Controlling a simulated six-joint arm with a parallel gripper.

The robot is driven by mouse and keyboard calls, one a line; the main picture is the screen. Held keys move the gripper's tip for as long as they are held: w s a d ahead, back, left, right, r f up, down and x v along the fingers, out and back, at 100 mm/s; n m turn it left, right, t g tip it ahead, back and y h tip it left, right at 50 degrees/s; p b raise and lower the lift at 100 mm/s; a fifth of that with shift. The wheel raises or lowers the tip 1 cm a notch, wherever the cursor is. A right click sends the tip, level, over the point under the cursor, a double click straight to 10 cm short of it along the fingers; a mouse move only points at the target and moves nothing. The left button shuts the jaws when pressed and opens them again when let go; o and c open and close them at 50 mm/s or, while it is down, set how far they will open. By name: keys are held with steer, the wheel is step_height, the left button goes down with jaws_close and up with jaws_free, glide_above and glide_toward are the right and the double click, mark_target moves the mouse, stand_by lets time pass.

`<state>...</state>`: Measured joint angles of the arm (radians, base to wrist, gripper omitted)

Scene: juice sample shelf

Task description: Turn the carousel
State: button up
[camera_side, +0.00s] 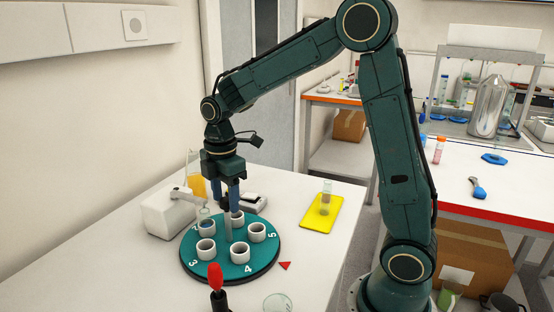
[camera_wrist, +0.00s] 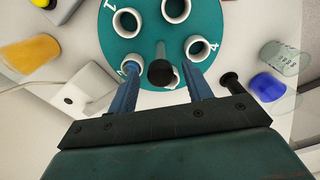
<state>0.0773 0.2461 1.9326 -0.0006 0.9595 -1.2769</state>
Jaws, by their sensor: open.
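The carousel (camera_side: 219,266) is a round teal disc on the white table, with white numbers at its rim. It carries several white ring-shaped cups, such as the one near the 4 (camera_side: 241,252). A grey upright post (camera_side: 228,228) rises near its middle; its dark top (camera_wrist: 160,72) shows in the wrist view. My gripper (camera_side: 230,200) points down over the back part of the carousel. In the wrist view my gripper (camera_wrist: 161,72) is open, its blue fingers on either side of the post top. I cannot tell whether they touch it.
A white device (camera_side: 165,214) and a beaker of orange liquid (camera_side: 197,187) stand left and behind. A red triangle (camera_side: 285,266) lies by the front right rim, and a red-topped object (camera_side: 215,275) stands in front. A yellow tray (camera_side: 318,221) holds a glass vial at right.

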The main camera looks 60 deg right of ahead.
steer(key=shift+r, duration=0.1)
step_height(320, 180, up, 14)
stand_by(0.7)
steer(key=shift+s, duration=0.1)
steer(key=s+a+f+m+t, duration=0.1)
steer(key=s+f+m+t, duration=0.1)
steer(key=s+m, duration=0.5)
steer(key=s+a+f+m+t, duration=0.2)
steer(key=s+m, duration=0.4)
steer(key=s, duration=0.8)
steer(key=shift+f+m+t, duration=0.4)
steer(key=shift+f+t, duration=0.15)
steer(key=shift+t, duration=0.25)
